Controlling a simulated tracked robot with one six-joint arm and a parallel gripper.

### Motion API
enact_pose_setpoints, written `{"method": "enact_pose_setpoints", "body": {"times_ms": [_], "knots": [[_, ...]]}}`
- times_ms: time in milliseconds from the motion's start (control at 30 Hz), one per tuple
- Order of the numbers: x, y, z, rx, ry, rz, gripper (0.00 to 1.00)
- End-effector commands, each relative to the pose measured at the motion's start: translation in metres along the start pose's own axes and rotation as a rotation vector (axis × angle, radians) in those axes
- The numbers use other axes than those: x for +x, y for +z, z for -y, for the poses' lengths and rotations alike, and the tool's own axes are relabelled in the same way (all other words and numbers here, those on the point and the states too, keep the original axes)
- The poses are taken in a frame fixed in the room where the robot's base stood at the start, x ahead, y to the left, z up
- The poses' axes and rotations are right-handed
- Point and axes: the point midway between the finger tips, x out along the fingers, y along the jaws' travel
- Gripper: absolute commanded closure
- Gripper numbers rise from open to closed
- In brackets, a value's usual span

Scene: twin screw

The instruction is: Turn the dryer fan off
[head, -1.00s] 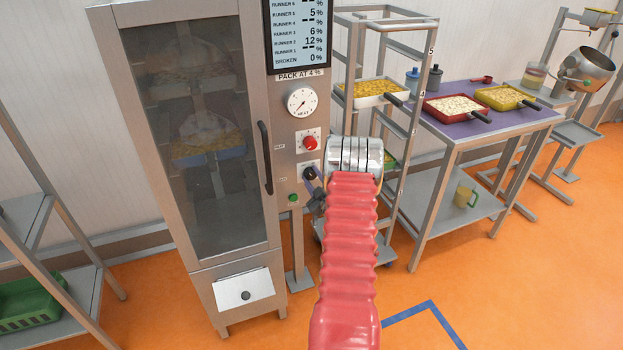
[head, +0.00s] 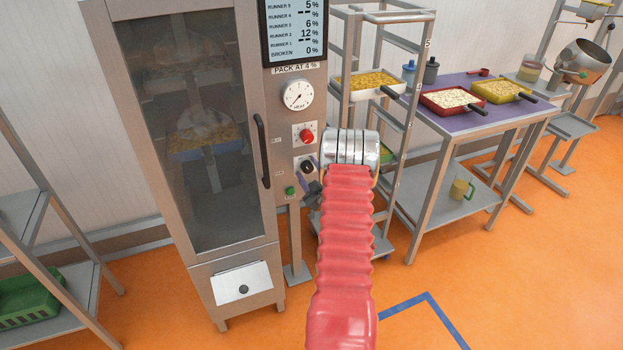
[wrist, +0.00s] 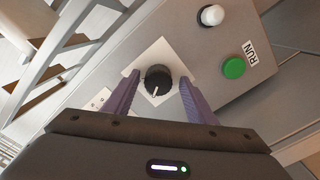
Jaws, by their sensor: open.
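The dryer (head: 195,130) is a tall steel cabinet with a glass door. Its control column carries a white heat dial (head: 298,95), a red knob (head: 306,136), a black rotary knob (head: 307,167) and a green button (head: 291,191). In the wrist view, the black knob (wrist: 158,80) sits on a white plate, its white pointer line toward the lower left. My gripper (wrist: 158,84) is open, one purple finger on each side of the knob, with visible gaps. Any label of this knob cannot be read. The green button (wrist: 234,68) is marked RUN; a white round piece (wrist: 211,15) sits near it.
A display (head: 294,30) with percentages is above the dial. A tray rack (head: 420,95) stands right of the column, close to my arm. A table (head: 470,130) with trays is farther right. A shelf with a green crate (head: 30,296) is at the left. Orange floor is open in front.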

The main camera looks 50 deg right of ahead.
Motion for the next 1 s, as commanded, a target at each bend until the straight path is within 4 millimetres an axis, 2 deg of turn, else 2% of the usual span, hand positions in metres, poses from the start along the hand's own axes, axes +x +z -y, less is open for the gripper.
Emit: {"method": "enact_pose_setpoints", "body": {"times_ms": [267, 800, 1000], "knots": [[-0.025, 0.001, 0.000, 0.001, 0.000, 0.003, 0.49], [-0.115, 0.001, 0.000, 0.000, 0.001, 0.003, 0.49], [-0.133, 0.000, 0.001, -0.001, 0.000, 0.000, 0.49]]}}
